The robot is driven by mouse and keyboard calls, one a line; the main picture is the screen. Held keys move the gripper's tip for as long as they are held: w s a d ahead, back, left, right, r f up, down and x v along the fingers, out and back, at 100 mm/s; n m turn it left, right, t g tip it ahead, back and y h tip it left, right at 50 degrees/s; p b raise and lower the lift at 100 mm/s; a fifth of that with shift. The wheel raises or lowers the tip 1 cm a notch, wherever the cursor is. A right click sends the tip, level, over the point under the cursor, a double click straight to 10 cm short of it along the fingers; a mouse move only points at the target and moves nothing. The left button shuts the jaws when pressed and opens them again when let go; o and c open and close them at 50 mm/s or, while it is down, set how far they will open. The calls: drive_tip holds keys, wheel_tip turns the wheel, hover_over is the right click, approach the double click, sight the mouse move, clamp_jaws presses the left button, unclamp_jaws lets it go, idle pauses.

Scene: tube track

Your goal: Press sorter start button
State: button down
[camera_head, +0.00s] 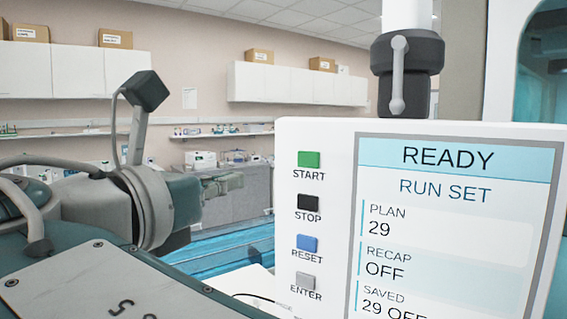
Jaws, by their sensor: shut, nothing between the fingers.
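The sorter's control panel (330,210) stands at the right, white, with its front facing me. Its green START button (309,159) is the topmost of a column on the panel's left side. The screen (445,225) reads READY, RUN SET, PLAN 29 and RECAP OFF. My gripper (228,184) shows small and dark to the left of the panel, beyond my arm's wrist. It is shut and empty. In the picture it is apart from the START button, a little lower and to its left.
Below START are the black STOP (308,202), blue RESET (306,243) and grey ENTER (305,281) buttons. A dark clamp (407,72) on a white post stands behind the panel. Wall cabinets (296,84) and a lab bench (240,195) lie farther back.

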approach(304, 161)
drive_tip(key=x, duration=0.7)
drive_tip(key=shift+s+d, duration=0.1)
drive_tip(key=shift+s, duration=0.05)
drive_tip(key=shift+w+d, duration=0.4)
drive_tip(key=shift+a, duration=0.1)
drive_tip(key=shift+a, duration=0.2)
